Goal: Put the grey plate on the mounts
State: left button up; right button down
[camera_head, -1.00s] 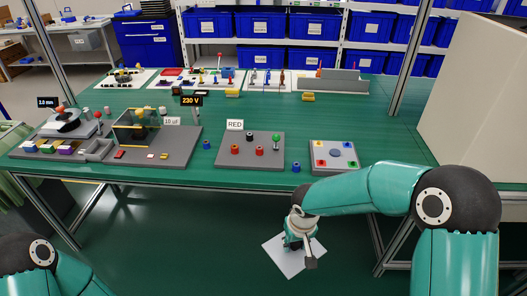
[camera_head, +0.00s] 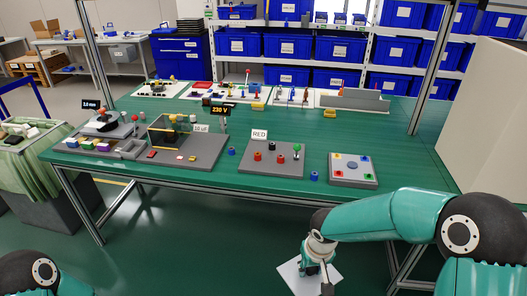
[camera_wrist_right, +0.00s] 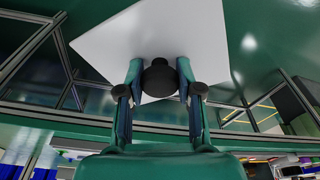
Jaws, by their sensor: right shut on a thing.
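The grey plate (camera_head: 298,276), a pale flat square, hangs below and in front of the green table's front edge. My right gripper (camera_head: 318,266) is shut on the dark round knob (camera_wrist_right: 159,78) at its middle; in the right wrist view the fingers sit on either side of this knob and the plate (camera_wrist_right: 150,38) spreads behind it. A grey block (camera_head: 353,181) on the table has small yellow, blue, red and green corner pieces, which look like the mounts, and a blue-grey disc (camera_head: 352,165) at its centre. My left gripper is out of view; only part of that arm shows.
A blue ring-like piece (camera_head: 315,177) stands just left of the block. The grey board with the RED sign (camera_head: 271,159) is further left. A beige panel (camera_head: 489,110) rises at the right. Table space behind the block is clear.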

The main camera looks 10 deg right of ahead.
aim_at(271, 150)
jog(key=i, duration=0.9)
jog(key=z, duration=0.05)
